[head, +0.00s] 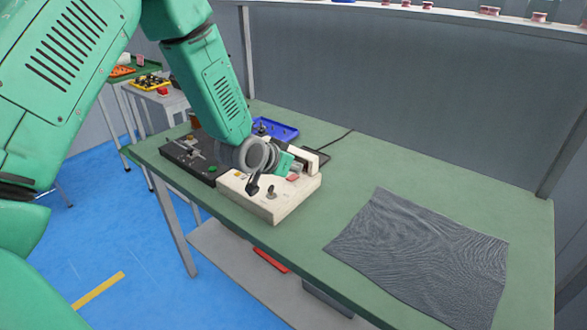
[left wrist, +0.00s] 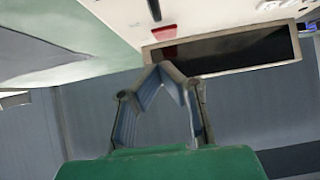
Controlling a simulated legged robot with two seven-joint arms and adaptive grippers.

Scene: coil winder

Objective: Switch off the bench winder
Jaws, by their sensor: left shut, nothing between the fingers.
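The bench winder looks to be the cream box (head: 268,203) on the green bench. It has a red switch (head: 293,177) on its top and a small dark knob (head: 271,191) near the front. My left gripper (head: 298,168) is at the back of the box top, close to the red switch; its fingers are small and partly hidden in the head view. In the left wrist view its fingertips (left wrist: 163,68) meet with nothing between them. The red switch (left wrist: 163,30) lies just beyond them, beside a dark opening (left wrist: 225,50). I cannot tell whether they touch the box. My right gripper is out of view.
A black unit (head: 188,157) stands left of the cream box. A blue tray (head: 275,129) lies behind, and a dark cable (head: 337,141) runs towards the grey wall. A grey mat (head: 420,255) covers the right front of the bench; bare bench lies between.

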